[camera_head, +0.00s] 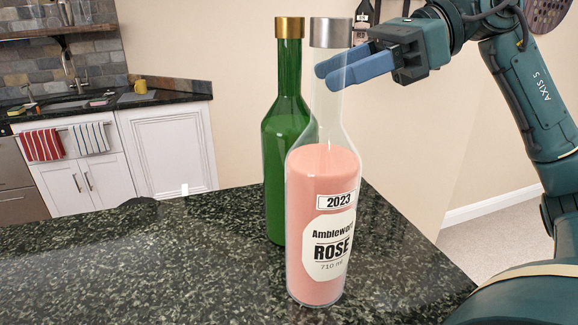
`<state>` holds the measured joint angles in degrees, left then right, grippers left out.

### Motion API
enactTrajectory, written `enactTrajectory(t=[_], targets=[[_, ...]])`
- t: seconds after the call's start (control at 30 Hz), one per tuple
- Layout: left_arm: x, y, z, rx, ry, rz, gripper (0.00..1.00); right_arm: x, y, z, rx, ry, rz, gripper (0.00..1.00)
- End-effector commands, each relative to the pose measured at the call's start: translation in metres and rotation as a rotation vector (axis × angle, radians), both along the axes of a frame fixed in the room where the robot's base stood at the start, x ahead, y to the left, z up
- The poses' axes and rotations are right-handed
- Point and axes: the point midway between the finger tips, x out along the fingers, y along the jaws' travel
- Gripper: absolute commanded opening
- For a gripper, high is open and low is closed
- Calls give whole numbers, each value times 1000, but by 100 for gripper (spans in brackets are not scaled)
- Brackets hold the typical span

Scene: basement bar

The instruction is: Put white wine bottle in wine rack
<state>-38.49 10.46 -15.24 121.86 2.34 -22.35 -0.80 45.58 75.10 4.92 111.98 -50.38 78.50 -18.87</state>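A clear bottle with a silver cap and pink wine, labelled "2023 Amblewort ROSE" (322,222), stands upright on the dark counter. A green bottle with a gold cap (285,140) stands upright just behind it to the left; its label is not visible. I cannot tell whether either is the white wine bottle. My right gripper (322,78) is at the height of the clear bottle's neck, its blue fingers pointing left. The fingers look apart, overlapping the neck in the picture; I cannot tell whether they touch it. My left gripper is out of view. No wine rack is clearly identifiable.
The speckled dark counter (150,265) is clear to the left of the bottles. Its right edge runs close by the clear bottle. A brown perforated object (547,14) is cut off at the top right. White cabinets and a sink stand far left.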

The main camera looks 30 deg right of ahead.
Motion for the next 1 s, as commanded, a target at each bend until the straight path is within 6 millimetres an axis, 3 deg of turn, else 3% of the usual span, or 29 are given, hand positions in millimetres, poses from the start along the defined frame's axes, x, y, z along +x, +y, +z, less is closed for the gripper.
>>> enactTrajectory(t=[0.17,0.33,0.63,1.0], targets=[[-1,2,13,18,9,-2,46,8,24,3,0,3,6,50],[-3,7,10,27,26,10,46,17,43,-6,0,3,4,50],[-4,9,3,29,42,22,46,19,47,-11,1,2,1,50],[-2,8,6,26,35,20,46,19,47,-10,1,2,1,21]])
